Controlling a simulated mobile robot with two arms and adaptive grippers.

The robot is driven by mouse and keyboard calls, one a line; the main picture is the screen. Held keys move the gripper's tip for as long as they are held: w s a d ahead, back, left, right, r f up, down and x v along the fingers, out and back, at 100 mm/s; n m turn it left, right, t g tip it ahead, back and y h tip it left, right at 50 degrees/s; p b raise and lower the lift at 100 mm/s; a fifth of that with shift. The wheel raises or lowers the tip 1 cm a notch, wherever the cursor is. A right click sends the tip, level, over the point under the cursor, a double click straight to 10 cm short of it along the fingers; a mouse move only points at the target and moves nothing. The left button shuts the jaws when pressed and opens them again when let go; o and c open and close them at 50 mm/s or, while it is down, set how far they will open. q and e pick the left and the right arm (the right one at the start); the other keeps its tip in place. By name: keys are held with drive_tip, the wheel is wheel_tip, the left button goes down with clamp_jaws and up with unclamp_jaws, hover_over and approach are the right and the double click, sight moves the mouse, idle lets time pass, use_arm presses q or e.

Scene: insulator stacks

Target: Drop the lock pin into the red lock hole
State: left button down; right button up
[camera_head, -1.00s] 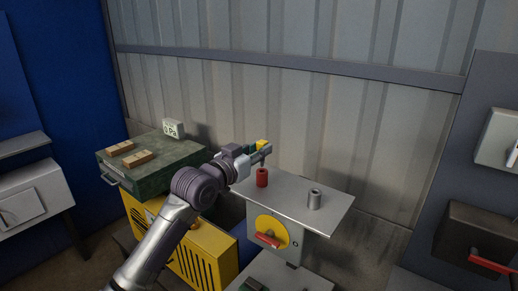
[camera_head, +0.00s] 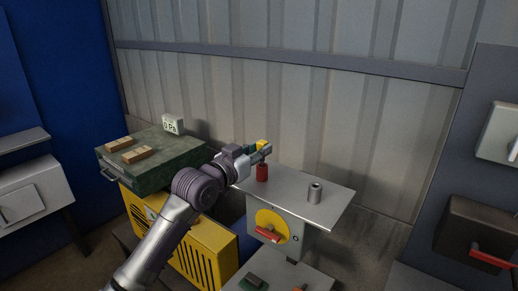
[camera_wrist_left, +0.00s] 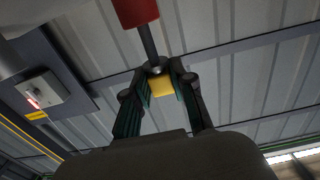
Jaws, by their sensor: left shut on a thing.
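The red lock hole is a red upright cylinder (camera_head: 262,174) near the left side of the grey metal table; in the left wrist view it shows inverted at the top edge (camera_wrist_left: 138,10). My left gripper (camera_head: 266,150) is just above it, shut on the lock pin. The pin's yellow part (camera_wrist_left: 161,86) is between the fingers, and its dark shaft (camera_wrist_left: 150,45) runs to the end face of the red cylinder. I cannot tell whether the tip is inside the hole. My right gripper is not in view.
A grey cylinder (camera_head: 314,193) stands to the right on the metal table (camera_head: 290,188). A red handle on a yellow disc (camera_head: 268,236) is on the box below. A green case (camera_head: 170,155) with two wooden blocks and a meter (camera_head: 173,124) is at left. The corrugated wall is behind.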

sight(259, 167)
use_arm(q)
drive_tip(key=shift+f+b, duration=0.9)
drive_tip(key=shift+f, duration=0.85)
drive_tip(key=c, duration=0.9)
unclamp_jaws()
drive_tip(key=shift+r, duration=0.1)
drive_tip(key=v, duration=1.2)
